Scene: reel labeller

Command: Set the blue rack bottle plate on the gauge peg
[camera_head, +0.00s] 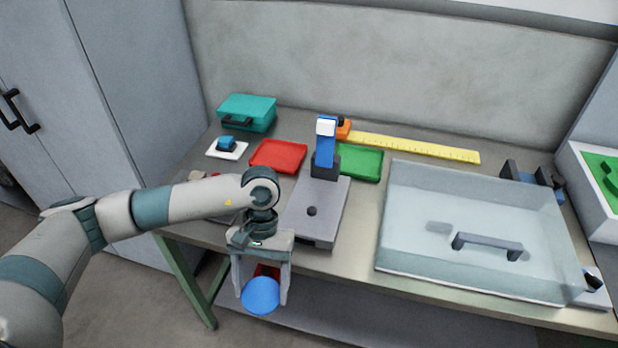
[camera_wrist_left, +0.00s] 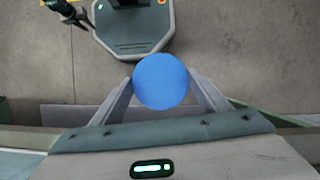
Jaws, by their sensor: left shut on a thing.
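My left gripper (camera_head: 262,299) is shut on a round blue plate (camera_head: 261,293), held in front of the table's front edge, over the floor. The plate shows as a full disc between both fingers in the left wrist view (camera_wrist_left: 161,82). A small red part shows just behind the plate in the head view. On the table stands a grey device with a flat base (camera_head: 322,225) and a blue upright (camera_head: 325,150). A small dark round feature (camera_head: 312,211) sits on the base; I cannot tell for sure whether it is the gauge peg. The gripper is in front of and left of this base, apart from it. My right gripper is not visible.
A red tray (camera_head: 278,155) and a green tray (camera_head: 360,163) flank the upright. A large clear cover with a dark handle (camera_head: 487,246) fills the right side. A teal case (camera_head: 247,112) and yellow ruler (camera_head: 415,148) lie at the back.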

